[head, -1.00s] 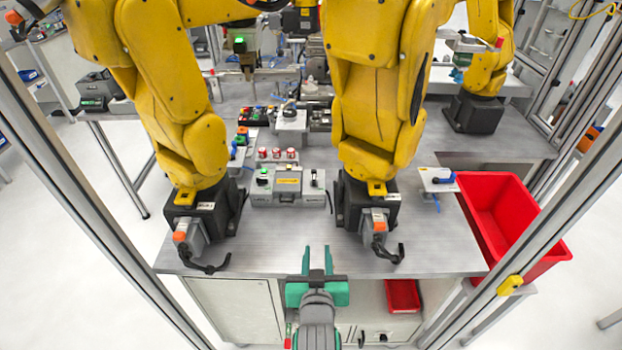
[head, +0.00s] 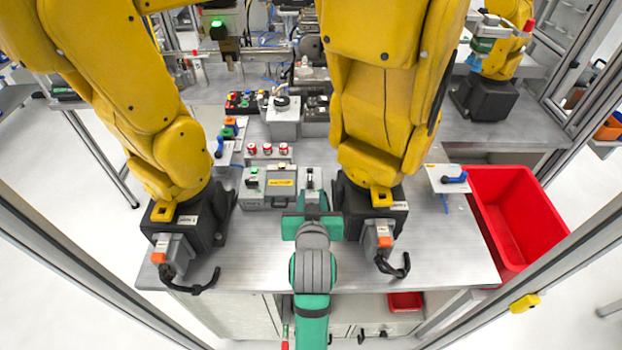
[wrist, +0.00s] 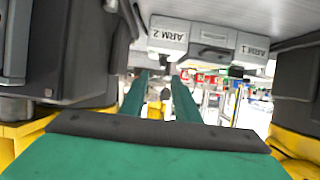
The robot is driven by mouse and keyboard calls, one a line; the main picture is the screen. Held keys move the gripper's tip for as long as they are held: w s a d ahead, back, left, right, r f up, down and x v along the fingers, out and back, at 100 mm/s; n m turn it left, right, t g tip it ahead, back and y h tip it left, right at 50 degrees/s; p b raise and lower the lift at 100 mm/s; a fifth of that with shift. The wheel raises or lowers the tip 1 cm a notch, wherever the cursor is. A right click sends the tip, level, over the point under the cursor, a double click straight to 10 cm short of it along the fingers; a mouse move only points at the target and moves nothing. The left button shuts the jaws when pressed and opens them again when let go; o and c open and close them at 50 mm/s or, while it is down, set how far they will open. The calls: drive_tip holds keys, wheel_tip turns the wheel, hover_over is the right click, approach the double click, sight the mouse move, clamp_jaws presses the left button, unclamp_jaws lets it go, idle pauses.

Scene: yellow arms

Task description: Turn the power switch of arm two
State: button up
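Two small grey switch boxes flank a grey case with a yellow label. In the wrist view, which looks upside down, the box marked ARM 2 (wrist: 168,38) is at left and the box marked ARM 1 (wrist: 250,50) at right. In the head view the arm two box (head: 314,181) is the right one, with a dark switch on top; the arm one box (head: 252,188) has a green top. My gripper (head: 313,198) is just in front of the arm two box and hides its lower front. Its green fingers (wrist: 160,77) are apart with nothing between them.
Yellow arms stand on black bases left (head: 180,222) and right (head: 376,215), close on both sides of my gripper. Their cables hang near the table's front edge. A red bin (head: 510,262) is at right. Small red-and-white cans (head: 268,149) stand behind the boxes.

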sight(311, 181)
drive_tip(key=x, duration=0.7)
drive_tip(key=shift+w+a+f, duration=0.15)
drive_tip(key=shift+a, duration=0.25)
drive_tip(key=shift+w+d+f, duration=0.15)
drive_tip(key=shift+w, duration=0.25)
drive_tip(key=shift+w, duration=0.1)
clamp_jaws()
drive_tip(key=shift+d, duration=0.15)
